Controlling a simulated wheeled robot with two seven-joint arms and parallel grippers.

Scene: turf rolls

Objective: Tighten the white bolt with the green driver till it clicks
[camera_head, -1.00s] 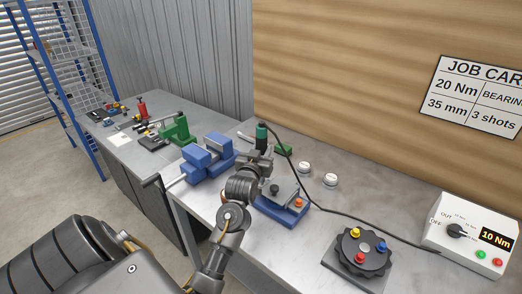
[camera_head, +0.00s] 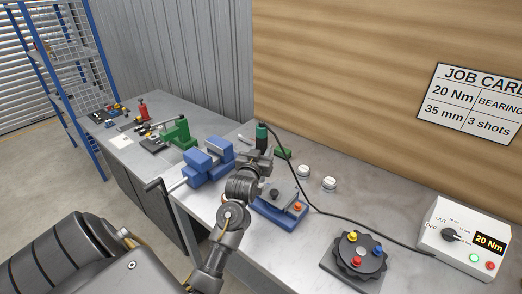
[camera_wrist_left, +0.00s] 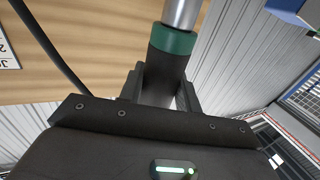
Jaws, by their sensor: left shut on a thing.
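The green driver (camera_head: 262,132) stands roughly upright, its cable running right across the bench. My left gripper (camera_head: 262,151) is shut on it, above the blue fixture. The wrist view shows the driver's dark body, green band (camera_wrist_left: 176,40) and metal end between the fingers (camera_wrist_left: 160,85). A dark round plate (camera_head: 357,254) at the front right carries yellow (camera_head: 352,236), blue (camera_head: 377,250) and red (camera_head: 355,261) bolts. A pale spot sits at its middle; I cannot tell whether it is the white bolt. My right gripper is out of view.
The control box (camera_head: 465,232) reads 20 Nm. The job card (camera_head: 470,100) says 20 Nm, 35 mm, 3 shots. Two white-topped round parts (camera_head: 303,171) (camera_head: 329,184) stand behind the cable. A blue fixture (camera_head: 278,215) and blue vise (camera_head: 208,160) are near my arm.

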